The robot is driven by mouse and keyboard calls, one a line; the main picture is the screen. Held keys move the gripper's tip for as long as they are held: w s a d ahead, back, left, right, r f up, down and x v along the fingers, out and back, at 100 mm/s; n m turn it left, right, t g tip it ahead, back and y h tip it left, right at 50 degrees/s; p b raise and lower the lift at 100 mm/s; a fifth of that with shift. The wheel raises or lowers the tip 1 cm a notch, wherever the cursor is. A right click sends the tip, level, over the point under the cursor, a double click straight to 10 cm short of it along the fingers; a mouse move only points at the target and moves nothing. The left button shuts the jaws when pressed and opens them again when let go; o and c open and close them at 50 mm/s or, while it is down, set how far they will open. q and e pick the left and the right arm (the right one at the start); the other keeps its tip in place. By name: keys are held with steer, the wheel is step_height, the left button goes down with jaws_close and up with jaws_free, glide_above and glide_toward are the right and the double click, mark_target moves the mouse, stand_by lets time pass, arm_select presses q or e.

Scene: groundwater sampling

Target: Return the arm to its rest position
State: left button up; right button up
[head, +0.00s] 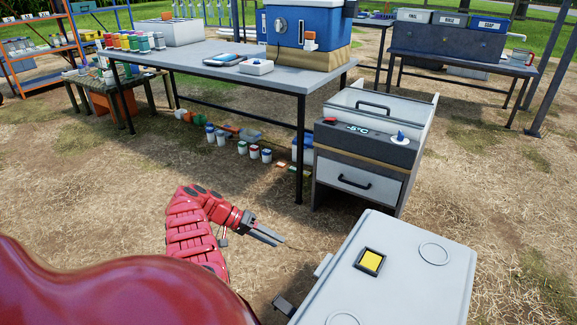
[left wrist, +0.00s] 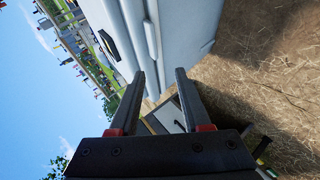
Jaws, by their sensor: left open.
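My left arm comes in from the left in the head view, red and segmented. My left gripper (head: 268,235) hangs over the bare ground, left of the grey cabinet with the yellow button (head: 392,262). It also shows in the left wrist view (left wrist: 158,78), with its two fingers apart and nothing visible between them. Pale box surfaces lie beyond the fingers in that view. The gripper appears apart from the cabinet, though the gap is hard to judge. My right gripper is in neither view.
A long grey table (head: 200,62) with bottles and a blue cooler (head: 305,22) stands behind. A freezer reading -5°C (head: 362,150) stands right of it. Several small jars (head: 253,151) are on the ground below the table. Dry ground left of my gripper is clear.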

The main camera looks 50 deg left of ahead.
arm_select(q)
steer(key=shift+s+a+r, duration=0.3)
steer(key=shift+a, duration=0.1)
stand_by(0.3)
